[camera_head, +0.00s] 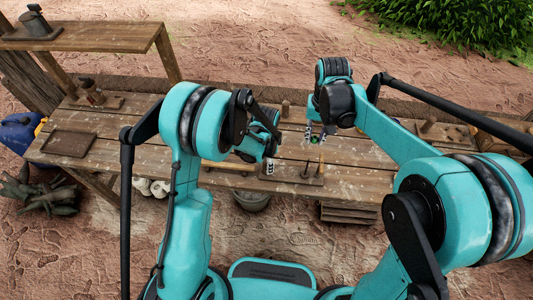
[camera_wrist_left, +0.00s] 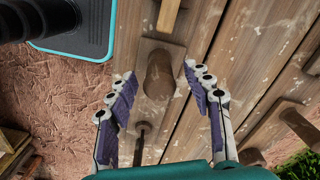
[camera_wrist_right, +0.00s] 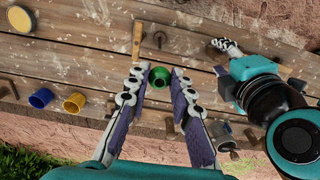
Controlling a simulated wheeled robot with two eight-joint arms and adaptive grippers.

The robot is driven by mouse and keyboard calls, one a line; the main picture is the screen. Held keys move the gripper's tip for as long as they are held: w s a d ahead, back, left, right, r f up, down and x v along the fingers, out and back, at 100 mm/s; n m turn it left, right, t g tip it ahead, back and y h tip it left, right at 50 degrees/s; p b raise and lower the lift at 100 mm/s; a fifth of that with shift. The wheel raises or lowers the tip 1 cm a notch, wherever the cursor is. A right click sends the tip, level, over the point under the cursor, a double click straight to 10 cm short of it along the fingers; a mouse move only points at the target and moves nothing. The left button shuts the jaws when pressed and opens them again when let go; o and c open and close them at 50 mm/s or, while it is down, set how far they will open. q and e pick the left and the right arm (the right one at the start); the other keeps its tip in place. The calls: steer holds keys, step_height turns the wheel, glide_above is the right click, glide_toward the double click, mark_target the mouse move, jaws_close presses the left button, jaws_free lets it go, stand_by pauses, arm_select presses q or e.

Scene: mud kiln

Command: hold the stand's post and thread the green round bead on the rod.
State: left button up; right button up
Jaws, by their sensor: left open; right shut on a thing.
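The wooden stand (camera_head: 291,176) lies near the front edge of the bench. In the left wrist view its thick post (camera_wrist_left: 160,75) and a thinner dark rod (camera_wrist_left: 141,132) rise from one base. My left gripper (camera_head: 268,163) is open; in the left wrist view its fingers (camera_wrist_left: 160,80) are on either side of the post, with gaps visible. My right gripper (camera_head: 315,131) is shut on the green round bead (camera_wrist_right: 159,77), held between the fingertips. In the head view the bead (camera_head: 316,139) is up and right of the stand, apart from it.
The plank bench (camera_head: 130,125) has a dark tray (camera_head: 70,143) at left. A stick (camera_head: 228,166) lies left of the stand. A bucket (camera_head: 251,201) stands below the front edge. A blue cup (camera_wrist_right: 41,98) and yellow cup (camera_wrist_right: 75,102) show in the right wrist view.

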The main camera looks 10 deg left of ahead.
arm_select(q)
steer(key=shift+f, duration=1.65)
jaws_close()
arm_select(e)
step_height(320, 180, down, 6)
steer(key=shift+r, duration=0.1)
